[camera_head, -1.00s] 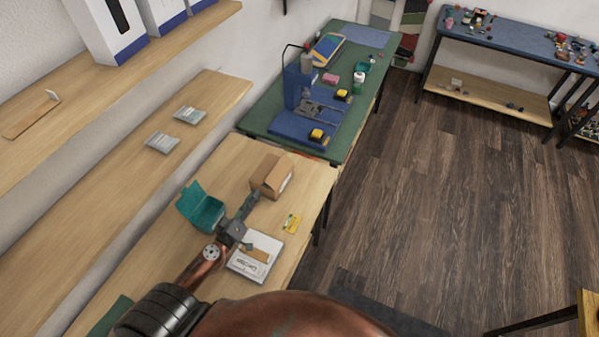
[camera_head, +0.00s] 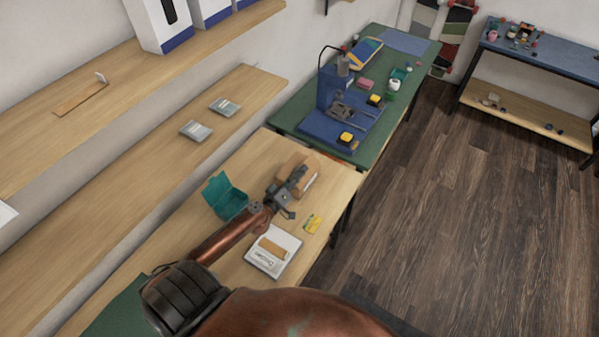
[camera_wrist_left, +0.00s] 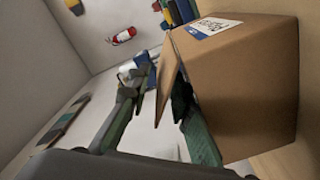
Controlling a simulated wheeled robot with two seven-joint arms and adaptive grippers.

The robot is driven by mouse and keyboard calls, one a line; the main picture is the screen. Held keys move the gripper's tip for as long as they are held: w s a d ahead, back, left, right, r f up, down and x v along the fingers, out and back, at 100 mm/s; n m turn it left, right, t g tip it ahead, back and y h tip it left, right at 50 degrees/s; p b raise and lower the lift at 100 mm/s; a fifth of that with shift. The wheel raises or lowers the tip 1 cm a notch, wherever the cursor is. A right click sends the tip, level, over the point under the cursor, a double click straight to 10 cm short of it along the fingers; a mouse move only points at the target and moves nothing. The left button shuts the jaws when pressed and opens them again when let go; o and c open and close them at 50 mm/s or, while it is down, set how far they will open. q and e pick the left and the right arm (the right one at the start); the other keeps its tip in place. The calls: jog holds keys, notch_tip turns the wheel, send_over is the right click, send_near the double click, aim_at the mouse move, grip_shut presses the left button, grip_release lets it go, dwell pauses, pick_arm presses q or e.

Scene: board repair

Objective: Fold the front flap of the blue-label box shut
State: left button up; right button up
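The brown cardboard box (camera_head: 308,178) stands on the wooden table in the head view, partly hidden behind my left gripper (camera_head: 292,187). In the left wrist view the box (camera_wrist_left: 245,95) fills the right side, with a white and blue label (camera_wrist_left: 213,26) on its upper face. Its flap (camera_wrist_left: 167,78) stands out from the box's near edge. My left gripper (camera_wrist_left: 158,98) has its fingers apart, one on either side of the flap's lower part. I cannot tell whether a finger touches the flap. My right gripper is not in view.
An open teal box (camera_head: 227,198) stands left of the gripper. The green workbench (camera_head: 295,121) with a blue fixture (camera_head: 335,95) is beyond. Shelves run along the left wall.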

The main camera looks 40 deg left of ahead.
pick_arm(q)
grip_shut()
dwell(0.6)
jog(key=shift+a+f+n+p, duration=0.2)
jog(key=shift+n+p, duration=0.1)
jog(key=shift+n, duration=0.4)
jog(key=shift+c, duration=2.4)
grip_release()
jog(key=o, duration=0.5)
jog(key=shift+f, duration=0.1)
